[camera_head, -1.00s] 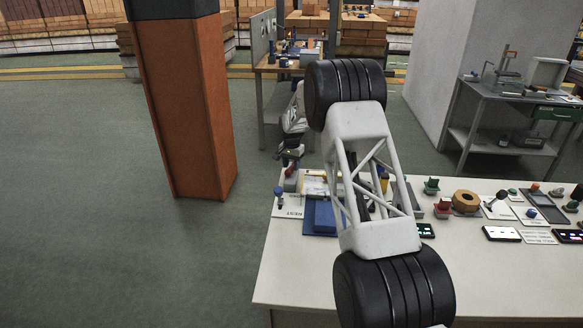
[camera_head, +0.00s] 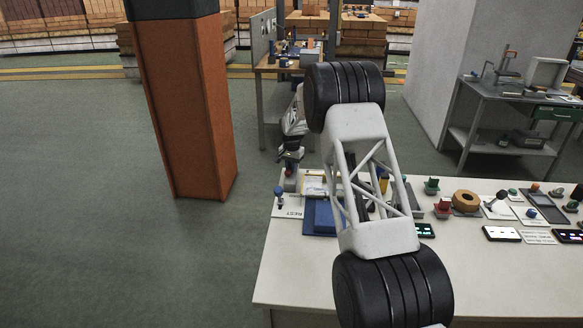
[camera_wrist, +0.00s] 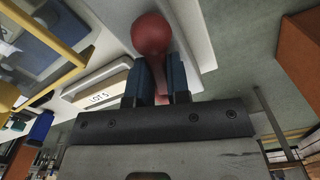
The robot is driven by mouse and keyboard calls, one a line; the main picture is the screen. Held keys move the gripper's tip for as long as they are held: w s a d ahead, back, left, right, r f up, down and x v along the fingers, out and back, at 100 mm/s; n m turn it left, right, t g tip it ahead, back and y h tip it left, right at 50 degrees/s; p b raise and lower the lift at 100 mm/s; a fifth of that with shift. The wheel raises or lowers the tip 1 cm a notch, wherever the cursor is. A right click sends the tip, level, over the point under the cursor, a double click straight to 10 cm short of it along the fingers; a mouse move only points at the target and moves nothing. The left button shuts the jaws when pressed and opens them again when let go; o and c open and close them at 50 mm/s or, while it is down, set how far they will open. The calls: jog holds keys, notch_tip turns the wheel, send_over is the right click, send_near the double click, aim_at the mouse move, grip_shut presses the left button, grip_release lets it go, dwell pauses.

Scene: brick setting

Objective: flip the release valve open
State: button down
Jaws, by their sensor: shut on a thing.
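A lever with a round red knob (camera_wrist: 152,34), which looks like the release valve, stands out from a pale plate in the wrist view. My gripper (camera_wrist: 162,80) has its two blue fingers closed on the lever's reddish stem, just below the knob. In the head view, my gripper (camera_head: 290,158) is small and dark at the table's far left corner, with a bit of red (camera_head: 289,172) right under it. The lever's base and pivot are hidden or too small to make out.
A blue-knobbed lever (camera_head: 278,191) stands by a "REST" label, beside a blue block (camera_head: 324,216). A yellow rail (camera_wrist: 62,72) and a "LOT 5" label (camera_wrist: 99,97) are close to my gripper. Several fixtures line the table (camera_head: 500,280); its front is clear. An orange pillar (camera_head: 188,110) stands left.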

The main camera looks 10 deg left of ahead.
jog(key=shift+n, duration=2)
jog(key=c, duration=1.1)
grip_release()
jog(key=shift+r, duration=0.1)
jog(key=shift+r, duration=3.8)
